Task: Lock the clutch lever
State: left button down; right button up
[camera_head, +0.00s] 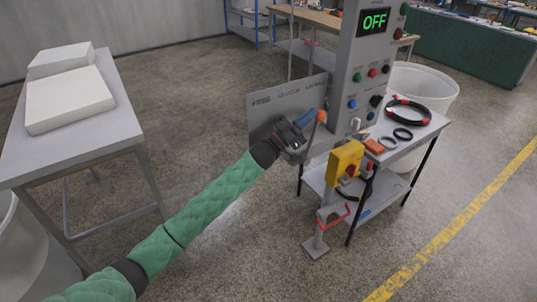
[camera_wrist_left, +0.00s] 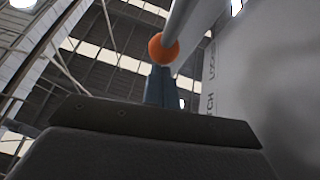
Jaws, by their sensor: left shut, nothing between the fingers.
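The clutch lever's orange ball knob (camera_head: 321,116) is in front of a grey lettered plate (camera_head: 276,100) on the machine's left side. In the left wrist view the orange knob (camera_wrist_left: 163,48) sits at the end of a grey rod (camera_wrist_left: 182,18). My left gripper (camera_head: 307,117) has blue fingers and is shut and empty. Its fingertips are close beside the knob in the head view. In the wrist view the shut fingers (camera_wrist_left: 158,86) point at the knob from just below; I cannot tell whether they touch it. My right gripper is not in view.
The grey machine column (camera_head: 350,80) shows a green OFF display (camera_head: 374,21) and several buttons. A yellow box with a red switch (camera_head: 345,162) stands in front. A side table (camera_head: 420,128) holds hoses and rings. A grey table (camera_head: 110,130) is at left; the floor between is clear.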

aim_at(322, 113)
pick_arm(q)
jog(key=shift+w+d+g+y, duration=0.3)
jog(key=shift+w+d+y, duration=0.2)
jog(key=shift+w+d, duration=0.45)
jog(key=shift+d+f, duration=0.1)
jog(key=shift+d, duration=0.3)
jog(key=shift+w+d+f+p, duration=0.15)
jog(key=shift+w+d+p, duration=0.15)
jog(key=shift+d, duration=0.2)
jog(key=shift+w+d+f+p, duration=0.15)
jog(key=shift+w+d+p, duration=0.05)
jog(key=shift+w+d, duration=0.2)
jog(key=shift+w+d+f+g+y+p, duration=0.35)
jog(key=shift+w+d+f+g+y, duration=0.15)
jog(key=shift+d+y, duration=0.3)
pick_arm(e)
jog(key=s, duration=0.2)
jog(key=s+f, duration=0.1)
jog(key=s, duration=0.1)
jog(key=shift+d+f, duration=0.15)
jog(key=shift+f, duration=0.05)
